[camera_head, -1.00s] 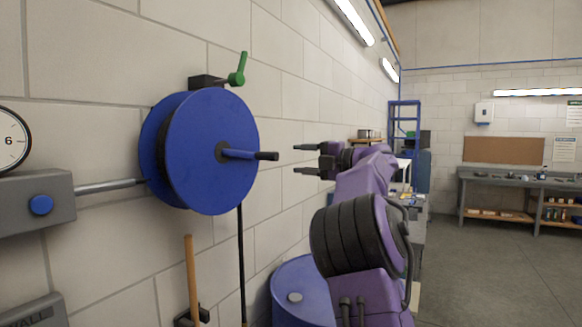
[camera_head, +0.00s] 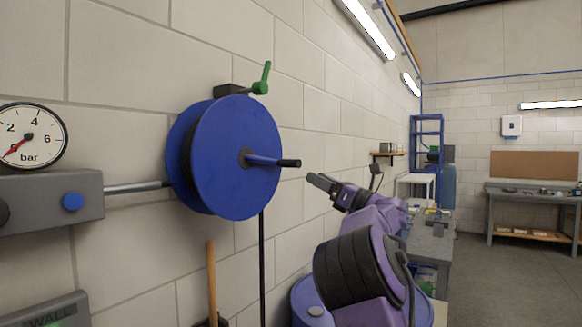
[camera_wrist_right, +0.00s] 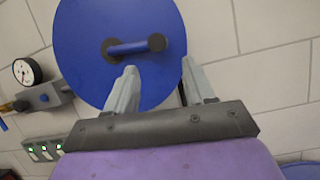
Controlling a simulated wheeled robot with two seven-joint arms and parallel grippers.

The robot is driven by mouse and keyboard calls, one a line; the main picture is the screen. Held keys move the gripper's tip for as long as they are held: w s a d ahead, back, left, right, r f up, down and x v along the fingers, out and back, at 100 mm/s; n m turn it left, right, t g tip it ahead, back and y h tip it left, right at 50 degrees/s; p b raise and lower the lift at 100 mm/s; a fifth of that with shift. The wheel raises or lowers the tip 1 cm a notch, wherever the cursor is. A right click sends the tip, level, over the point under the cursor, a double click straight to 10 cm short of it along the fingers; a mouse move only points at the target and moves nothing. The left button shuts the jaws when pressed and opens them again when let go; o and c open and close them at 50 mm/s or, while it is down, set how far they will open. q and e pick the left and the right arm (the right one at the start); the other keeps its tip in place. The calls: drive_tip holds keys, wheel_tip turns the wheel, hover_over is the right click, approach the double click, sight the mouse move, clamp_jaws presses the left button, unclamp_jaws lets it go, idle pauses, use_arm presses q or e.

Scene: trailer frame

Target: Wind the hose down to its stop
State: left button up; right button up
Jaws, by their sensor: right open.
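The blue hose reel (camera_head: 222,185) is mounted on the block wall, with dark hose wound between its discs and a black length hanging from its lower side. A crank handle (camera_head: 275,161), blue with a black tip, sticks out from its face. My right gripper (camera_head: 318,181) is open and empty, just right of the handle tip and slightly lower. In the right wrist view the reel face (camera_wrist_right: 85,70) fills the upper middle. The handle (camera_wrist_right: 135,46) lies above and between the open fingers (camera_wrist_right: 160,85), apart from them. My left gripper is not in view.
A green lever (camera_head: 262,80) sits above the reel. A pressure gauge (camera_head: 32,136) and a grey box (camera_head: 45,200) with a pipe are at left. A blue drum (camera_head: 305,300) stands below my right arm. Workbenches stand farther back; the floor at right is clear.

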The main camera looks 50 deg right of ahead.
sight(290, 165)
drive_tip(key=w+r+p, duration=0.1)
drive_tip(key=w+p, duration=0.1)
drive_tip(key=w, duration=0.1)
drive_tip(key=w+r+n+p, duration=0.1)
drive_tip(key=w+p, duration=0.1)
drive_tip(key=p, duration=0.1)
drive_tip(key=w+a+r+n+p, duration=0.1)
drive_tip(key=w+r+p, duration=0.1)
drive_tip(key=w, duration=0.1)
drive_tip(key=shift+w+r, duration=0.1)
drive_tip(key=shift+w, duration=0.2)
drive_tip(key=shift+w+p, duration=0.5)
drive_tip(key=shift+w, duration=0.05)
clamp_jaws()
